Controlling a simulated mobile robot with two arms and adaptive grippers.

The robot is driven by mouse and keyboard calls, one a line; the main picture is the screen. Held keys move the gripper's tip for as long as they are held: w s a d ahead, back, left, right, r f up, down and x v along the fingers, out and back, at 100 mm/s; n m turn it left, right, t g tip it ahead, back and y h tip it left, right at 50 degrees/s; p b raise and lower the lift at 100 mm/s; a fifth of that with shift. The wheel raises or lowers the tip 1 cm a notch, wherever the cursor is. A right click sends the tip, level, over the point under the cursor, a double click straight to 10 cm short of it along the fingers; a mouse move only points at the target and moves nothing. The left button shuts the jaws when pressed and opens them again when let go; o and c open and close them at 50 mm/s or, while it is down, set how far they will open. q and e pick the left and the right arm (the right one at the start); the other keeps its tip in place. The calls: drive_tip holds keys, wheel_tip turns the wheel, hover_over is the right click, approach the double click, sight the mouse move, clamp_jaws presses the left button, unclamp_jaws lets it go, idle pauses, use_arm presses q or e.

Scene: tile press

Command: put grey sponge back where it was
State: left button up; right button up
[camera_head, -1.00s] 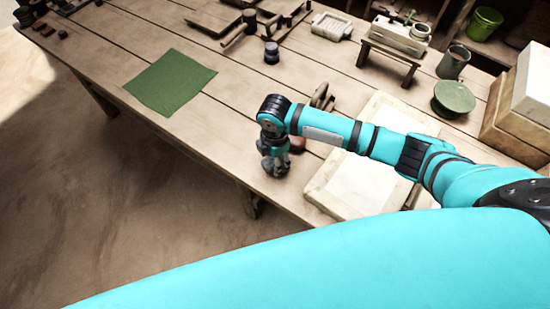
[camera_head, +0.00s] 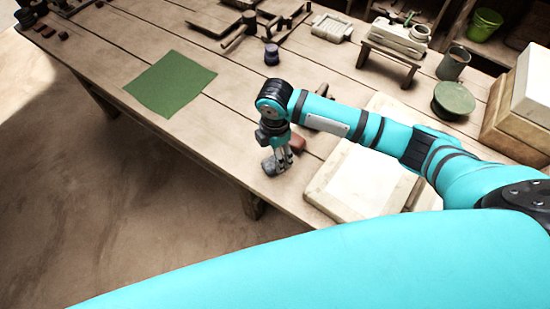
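My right gripper (camera_head: 279,160) points down over the near edge of the wooden table, left of the pale slab. A small grey lump (camera_head: 271,167), which looks like the grey sponge, is at its fingertips near the table top. The fingers partly cover it. I cannot tell whether they grip it or stand just around it. My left gripper is out of view.
A reddish block (camera_head: 297,143) lies just right of the gripper. The pale slab (camera_head: 325,197) lies partly under my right arm. A green cloth (camera_head: 170,83) lies to the left. A dark jar (camera_head: 271,54) stands behind. The table's front left is bare.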

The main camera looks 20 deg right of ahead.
wheel_tip(320, 180, up, 7)
idle(0.3)
idle(1.0)
